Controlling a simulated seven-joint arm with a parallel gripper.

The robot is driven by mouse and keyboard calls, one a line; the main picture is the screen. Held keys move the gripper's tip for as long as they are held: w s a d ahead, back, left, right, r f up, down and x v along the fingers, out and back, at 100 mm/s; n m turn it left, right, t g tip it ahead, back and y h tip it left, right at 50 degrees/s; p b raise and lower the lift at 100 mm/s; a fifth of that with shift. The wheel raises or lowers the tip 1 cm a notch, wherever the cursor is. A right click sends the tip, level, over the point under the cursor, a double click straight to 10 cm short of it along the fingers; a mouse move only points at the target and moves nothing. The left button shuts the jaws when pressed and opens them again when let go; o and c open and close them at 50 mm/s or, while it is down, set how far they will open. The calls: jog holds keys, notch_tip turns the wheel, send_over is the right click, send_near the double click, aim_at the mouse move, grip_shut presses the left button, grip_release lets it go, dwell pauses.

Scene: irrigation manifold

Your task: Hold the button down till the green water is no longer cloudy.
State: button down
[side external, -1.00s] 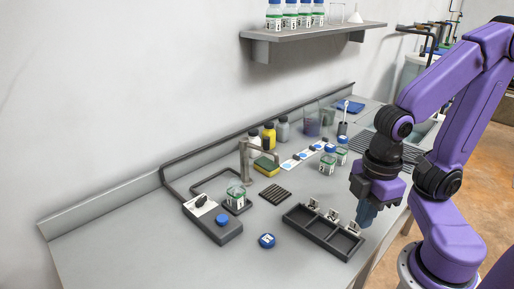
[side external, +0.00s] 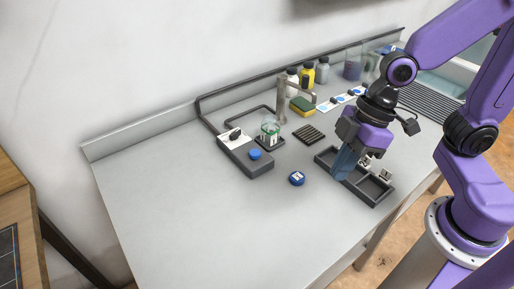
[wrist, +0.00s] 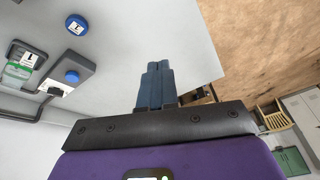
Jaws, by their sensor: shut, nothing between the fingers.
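The blue round button (side external: 254,155) sits on a dark grey control box (side external: 262,168); the button also shows at the upper left in the wrist view (wrist: 72,76). Beside the box, under the tap, stands a clear jar with green contents (side external: 270,133), seen also in the wrist view (wrist: 18,71). Its cloudiness is too small to judge. My gripper (side external: 341,176) is shut and empty, with its blue fingers pointing down at the left part of the compartment tray, well right of the button. The closed fingers (wrist: 158,68) show in the wrist view.
A loose blue lid (side external: 297,178) lies between the box and the dark compartment tray (side external: 372,198). A metal tap (side external: 282,100), a dark ribbed mat (side external: 309,134), a sponge (side external: 302,106) and bottles (side external: 307,76) stand behind. The bench front left is clear.

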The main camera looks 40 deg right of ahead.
jog(key=w+a+t+y, duration=0.15)
jog(key=w+a, duration=0.25)
jog(key=w, duration=0.4)
jog(key=m+t+h, duration=0.2)
jog(key=t+h, duration=0.2)
jog(key=t, duration=0.3)
send_over(258, 154)
notch_tip(258, 154, down, 2)
jog(key=shift+f, duration=0.15)
jog(key=shift+a, duration=0.1)
jog(key=shift+y, duration=0.25)
jog(key=shift+f, duration=4.4)
jog(key=shift+f, duration=1)
